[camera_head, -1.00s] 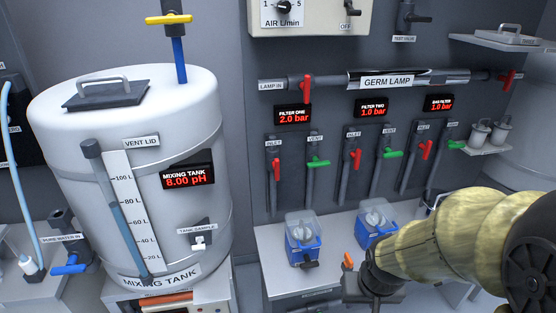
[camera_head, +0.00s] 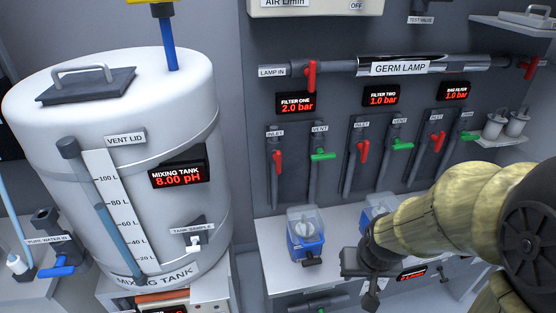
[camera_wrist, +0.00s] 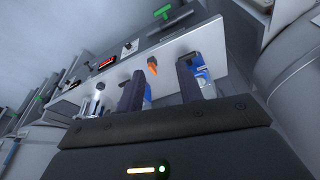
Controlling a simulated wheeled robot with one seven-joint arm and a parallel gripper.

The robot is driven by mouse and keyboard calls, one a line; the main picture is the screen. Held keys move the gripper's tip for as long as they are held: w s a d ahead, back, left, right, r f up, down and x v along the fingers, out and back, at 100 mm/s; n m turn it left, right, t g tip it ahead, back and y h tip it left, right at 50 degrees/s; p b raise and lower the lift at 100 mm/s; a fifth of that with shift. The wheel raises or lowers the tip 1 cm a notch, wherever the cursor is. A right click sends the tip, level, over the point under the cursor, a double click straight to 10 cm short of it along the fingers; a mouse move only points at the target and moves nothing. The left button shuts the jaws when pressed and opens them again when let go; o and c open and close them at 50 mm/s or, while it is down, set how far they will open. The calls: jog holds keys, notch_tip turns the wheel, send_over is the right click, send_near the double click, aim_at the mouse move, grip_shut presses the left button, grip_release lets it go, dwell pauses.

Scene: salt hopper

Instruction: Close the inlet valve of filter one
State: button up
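The inlet valve of filter one has a red handle (camera_head: 278,162) that stands upright along its grey pipe, under the INLET label, in the head view. The filter one display (camera_head: 296,103) above it reads 2.0 bar. The green vent handle (camera_head: 323,156) to its right lies sideways. My gripper (camera_head: 371,292) is low and to the right of this valve, well apart from it, in front of the shelf. In the wrist view my gripper (camera_wrist: 160,75) has its two dark fingers spread with nothing held between them. The inlet valve cannot be made out in the wrist view.
A blue-and-clear filter housing (camera_head: 304,235) stands on the white shelf (camera_head: 270,240) below the valves. The mixing tank (camera_head: 60,215) fills the left side. An orange piece (camera_wrist: 152,66) shows beyond the fingers. Filter two's red inlet handle (camera_head: 363,151) is to the right.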

aim_at(279, 161)
jog(key=w+a+f+n+t+y, duration=0.15)
jog(key=w+a+t, duration=0.4)
jog(key=w, duration=0.65)
jog(key=w+a+r+n+t+y+b, duration=0.1)
jog(key=w+a+r+t+y+b, duration=0.1)
jog(key=w+a+t, duration=0.5)
jog(key=a+r+t+y, duration=0.1)
jog(key=a+r, duration=0.1)
jog(key=a, duration=0.1)
jog(key=shift+w+r+t, duration=0.25)
jog(key=shift+w+t, duration=0.1)
jog(key=shift+w+a+n+y, duration=0.1)
jog(key=shift+w+n+y, duration=0.1)
jog(key=shift+n+y, duration=0.05)
jog(key=p+x, duration=0.5)
jog(key=x, duration=1.2)
jog(key=shift+w+f, duration=0.1)
jog(key=shift+f, duration=0.05)
grip_shut()
